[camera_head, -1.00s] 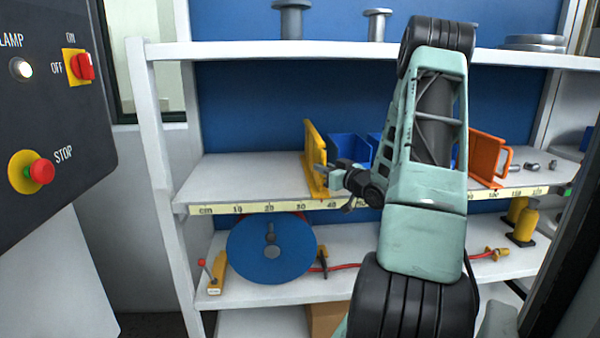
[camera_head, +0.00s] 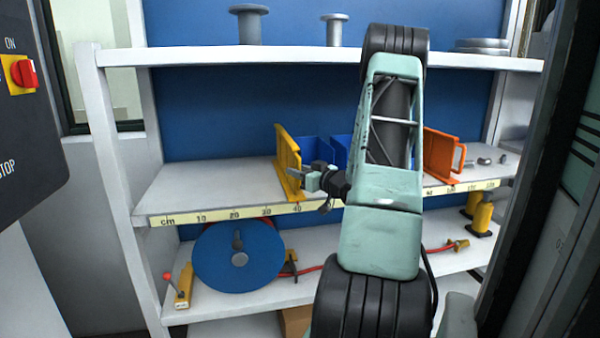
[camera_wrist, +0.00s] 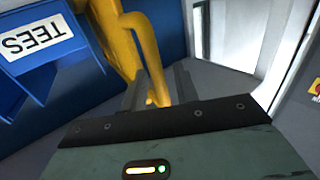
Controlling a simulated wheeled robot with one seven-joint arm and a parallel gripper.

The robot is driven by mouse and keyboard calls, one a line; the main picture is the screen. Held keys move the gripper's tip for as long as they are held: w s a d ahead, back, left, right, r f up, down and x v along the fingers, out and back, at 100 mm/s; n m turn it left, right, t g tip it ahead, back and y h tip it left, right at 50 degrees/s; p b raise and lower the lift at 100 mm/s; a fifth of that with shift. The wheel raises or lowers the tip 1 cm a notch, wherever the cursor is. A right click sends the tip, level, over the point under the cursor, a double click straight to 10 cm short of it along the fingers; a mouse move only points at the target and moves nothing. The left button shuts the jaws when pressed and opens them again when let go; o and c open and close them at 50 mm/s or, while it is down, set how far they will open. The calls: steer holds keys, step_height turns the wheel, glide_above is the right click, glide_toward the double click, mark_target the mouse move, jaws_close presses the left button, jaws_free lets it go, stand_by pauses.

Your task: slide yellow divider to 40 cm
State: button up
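The yellow divider (camera_head: 288,163) stands upright on the middle shelf, its front foot close to the 40 mark of the cm scale (camera_head: 235,213). My gripper (camera_head: 312,180) is at its right side, at the height of its handle. In the wrist view the divider's yellow handle (camera_wrist: 150,62) runs between the two fingers (camera_wrist: 158,90), which lie close on both sides of it. The exact contact is partly hidden by the gripper body.
Blue bins (camera_head: 314,150) stand right of the divider, one labelled TEES in the wrist view (camera_wrist: 36,38). An orange divider (camera_head: 440,155) stands farther right, partly behind my arm. The shelf left of the yellow divider (camera_head: 205,185) is clear. A blue disc (camera_head: 225,262) is below.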

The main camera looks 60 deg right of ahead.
steer(key=shift+s, duration=0.1)
steer(key=b+v, duration=0.5)
steer(key=v, duration=1.2)
steer(key=shift+s, duration=0.1)
